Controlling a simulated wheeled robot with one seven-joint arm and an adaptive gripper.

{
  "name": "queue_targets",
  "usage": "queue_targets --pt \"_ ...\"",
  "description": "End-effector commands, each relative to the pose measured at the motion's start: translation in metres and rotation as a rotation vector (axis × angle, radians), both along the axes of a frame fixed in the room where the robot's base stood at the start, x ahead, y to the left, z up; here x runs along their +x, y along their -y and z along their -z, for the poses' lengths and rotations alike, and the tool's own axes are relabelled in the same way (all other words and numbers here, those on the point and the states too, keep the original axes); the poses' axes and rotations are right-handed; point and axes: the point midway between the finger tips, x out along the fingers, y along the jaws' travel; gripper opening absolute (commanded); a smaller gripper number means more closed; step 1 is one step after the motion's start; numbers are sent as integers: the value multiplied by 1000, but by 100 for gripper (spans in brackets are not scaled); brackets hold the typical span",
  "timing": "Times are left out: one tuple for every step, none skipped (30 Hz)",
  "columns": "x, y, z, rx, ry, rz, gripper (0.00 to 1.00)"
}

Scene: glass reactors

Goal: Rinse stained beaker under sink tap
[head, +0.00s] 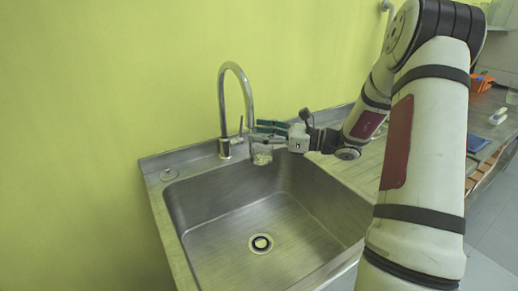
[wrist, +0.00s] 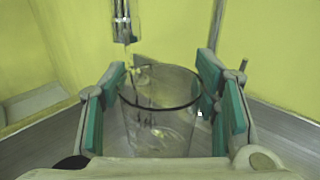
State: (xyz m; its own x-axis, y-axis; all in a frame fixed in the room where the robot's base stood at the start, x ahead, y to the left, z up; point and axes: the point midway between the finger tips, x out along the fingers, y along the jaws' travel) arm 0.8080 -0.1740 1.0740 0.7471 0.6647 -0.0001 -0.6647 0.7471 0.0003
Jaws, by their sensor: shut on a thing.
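My gripper (head: 268,128) reaches in from the right over the back of the sink. Its green-padded fingers are shut on the sides of a clear glass beaker (wrist: 160,128), which is upright with its mouth up. The beaker also shows in the head view (head: 261,156), with a faint yellowish tint. The chrome tap (head: 249,92) curves over the beaker; in the wrist view its spout (wrist: 122,22) is above the beaker's far left rim. A thin, broken stream seems to fall from the spout into the beaker. The steel sink (head: 220,222) is below.
The basin is empty around its drain (head: 261,243). A yellow-green wall stands close behind the tap. The ribbed drainboard (head: 365,165) lies to the right. Farther right are an orange bin (head: 482,82) and a blue item (head: 477,143) on the counter.

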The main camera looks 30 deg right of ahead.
Motion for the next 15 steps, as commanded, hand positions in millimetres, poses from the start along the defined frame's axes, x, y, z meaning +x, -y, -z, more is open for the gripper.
queue_targets --pt "0 2 0 0 0 0 11" --pt "0 2 0 1 1 0 11" --pt "0 2 0 0 0 0 11" --pt "0 3 0 0 0 0 11" --pt "1 3 0 0 0 0 11" --pt "0 3 0 0 0 0 11" --pt "0 3 0 0 0 0 11" --pt "0 3 0 0 0 0 11" --pt "0 2 0 0 0 0 11" --pt "0 2 0 0 0 -1 11" --pt "0 2 0 0 0 -1 11" --pt "0 1 0 0 0 -1 11" --pt "0 0 0 0 0 -1 11" --pt "0 0 -1 0 0 -1 11" --pt "-1 -1 -1 0 0 -1 11"
